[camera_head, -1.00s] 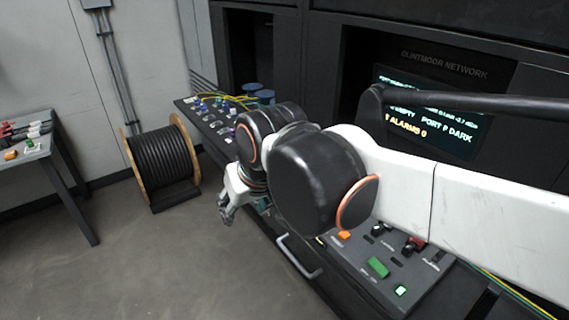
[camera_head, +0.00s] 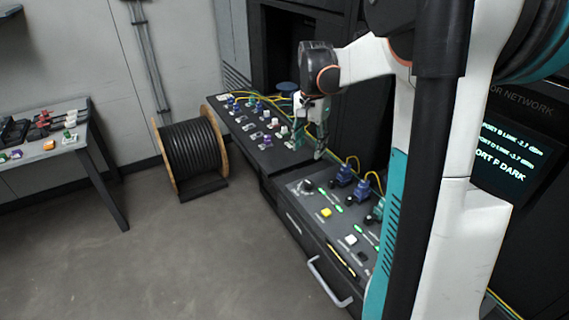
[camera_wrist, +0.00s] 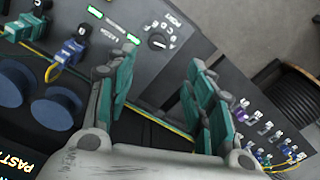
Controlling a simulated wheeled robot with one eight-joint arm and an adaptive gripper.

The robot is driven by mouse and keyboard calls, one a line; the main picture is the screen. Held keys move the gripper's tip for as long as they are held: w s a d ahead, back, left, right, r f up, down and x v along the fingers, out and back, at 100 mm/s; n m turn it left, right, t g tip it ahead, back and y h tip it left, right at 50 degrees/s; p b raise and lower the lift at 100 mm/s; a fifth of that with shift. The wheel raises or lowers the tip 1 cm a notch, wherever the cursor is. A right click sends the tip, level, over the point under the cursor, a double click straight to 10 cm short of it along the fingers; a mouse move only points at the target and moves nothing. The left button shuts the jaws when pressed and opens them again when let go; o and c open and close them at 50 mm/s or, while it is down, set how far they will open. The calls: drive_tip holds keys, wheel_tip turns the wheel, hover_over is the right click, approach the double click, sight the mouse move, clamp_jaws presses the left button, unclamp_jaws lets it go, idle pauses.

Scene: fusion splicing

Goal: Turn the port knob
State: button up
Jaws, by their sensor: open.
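The port knob (camera_wrist: 158,41) is a small round black knob with a white pointer mark, ringed by letters and the word PORT, on the dark panel in the wrist view. In the head view the knob (camera_head: 306,186) sits at the far left corner of the near console. My gripper (camera_wrist: 160,68) is open and empty, with two teal-and-grey fingers spread apart. In the wrist view the knob appears beyond and between the fingertips, not touched. In the head view my gripper (camera_head: 318,150) points down above the console's far edge, near the knob.
A yellow button (camera_head: 326,213) is in front.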

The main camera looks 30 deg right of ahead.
sight(309, 183)
drive_tip(key=f+b, duration=0.1)
drive_tip(key=f, duration=0.3)
drive_tip(key=f+b, duration=0.2)
drive_tip(key=f, duration=0.3)
drive_tip(key=f+b, duration=0.1)
drive_tip(key=f, duration=0.4)
drive_tip(key=shift+d+f, duration=0.15)
drive_tip(key=shift+d, duration=0.25)
drive_tip(key=c, duration=1.1)
